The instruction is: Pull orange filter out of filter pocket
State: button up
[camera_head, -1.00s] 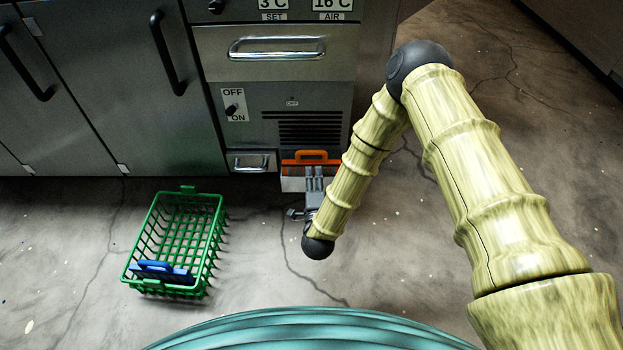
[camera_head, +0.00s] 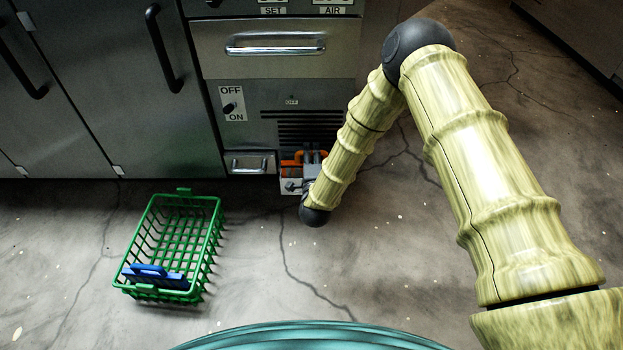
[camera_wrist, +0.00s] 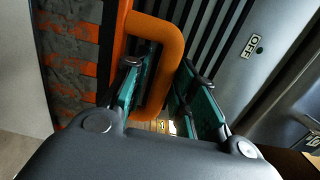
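The orange filter (camera_head: 290,163) sits in the filter pocket (camera_head: 291,187) low on the steel cabinet front, partly hidden by my gripper (camera_head: 314,163). In the wrist view, the filter's dirty grey face with orange edging (camera_wrist: 75,65) fills the left side, and its orange loop handle (camera_wrist: 172,45) stands out from it. My gripper (camera_wrist: 160,72) is open there, with one green-padded finger on each side of the handle's outer bar. The fingers do not look closed on the handle; contact is hard to tell.
A green wire basket (camera_head: 207,237) stands on the floor at left with a blue filter (camera_head: 155,275) in it. A small drawer (camera_head: 250,162) is left of the pocket, below an OFF/ON switch (camera_head: 231,105). The floor between basket and cabinet is clear.

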jog(key=shift+w, duration=0.15)
grip_shut()
jog(key=shift+r, duration=0.2)
notch_tip(320, 180, up, 21)
jog(key=p, duration=0.8)
jog(key=shift+p, duration=0.3)
jog(key=shift+f, duration=0.15)
